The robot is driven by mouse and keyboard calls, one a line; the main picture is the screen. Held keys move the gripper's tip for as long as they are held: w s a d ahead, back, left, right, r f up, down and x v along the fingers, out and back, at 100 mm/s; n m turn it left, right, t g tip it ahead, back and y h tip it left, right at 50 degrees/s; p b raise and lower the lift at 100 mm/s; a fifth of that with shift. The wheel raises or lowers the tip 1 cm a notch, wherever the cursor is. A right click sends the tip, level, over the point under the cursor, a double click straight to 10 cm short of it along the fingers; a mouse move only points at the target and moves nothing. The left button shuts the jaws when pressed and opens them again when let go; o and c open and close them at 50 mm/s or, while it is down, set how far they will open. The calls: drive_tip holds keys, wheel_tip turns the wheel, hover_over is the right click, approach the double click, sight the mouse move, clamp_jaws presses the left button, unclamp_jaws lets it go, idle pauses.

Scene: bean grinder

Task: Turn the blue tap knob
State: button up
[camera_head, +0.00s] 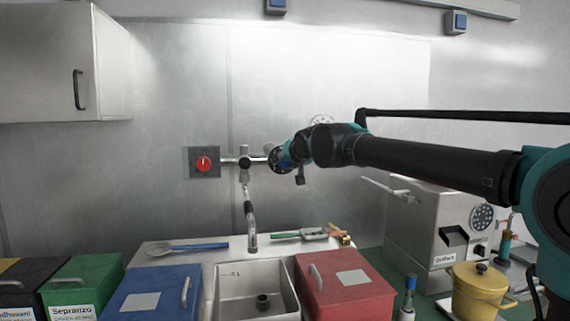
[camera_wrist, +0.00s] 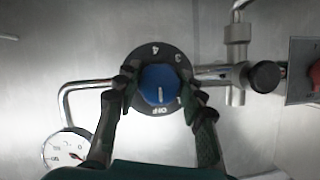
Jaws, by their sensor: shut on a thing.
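The blue tap knob (camera_wrist: 158,86) sits on a round dark dial marked with OFF and numbers in the wrist view. A white line on it points down toward OFF. My gripper (camera_wrist: 160,92) is shut on the knob, one finger on each side. In the head view my gripper (camera_head: 277,158) is at the wall beside the tap pipe (camera_head: 246,163), and my arm hides the knob. The spout (camera_head: 251,225) hangs down over the sink (camera_head: 256,293).
A red knob (camera_head: 203,164) on a grey plate is left of the pipe. A gauge (camera_wrist: 66,150) shows in the wrist view. Blue (camera_head: 148,298) and red (camera_head: 346,285) boxes flank the sink. A grinder (camera_head: 428,230) and yellow pot (camera_head: 479,290) stand at the right.

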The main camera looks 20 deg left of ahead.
drive_tip(key=shift+n, duration=0.3)
drive_tip(key=n+t+h, duration=0.1)
drive_tip(key=n+h, duration=0.1)
drive_tip(key=n, duration=0.1)
drive_tip(key=n+t+h, duration=0.2)
drive_tip(key=n, duration=0.2)
drive_tip(key=n+t+h, duration=0.1)
drive_tip(key=n+t, duration=0.1)
drive_tip(key=n, duration=0.2)
drive_tip(key=n+t, duration=0.2)
drive_tip(key=n, duration=0.2)
drive_tip(key=shift+h, duration=0.3)
idle(0.4)
idle(0.3)
drive_tip(key=o, duration=1.2)
drive_tip(key=shift+c, duration=0.2)
drive_tip(key=shift+s, duration=0.15)
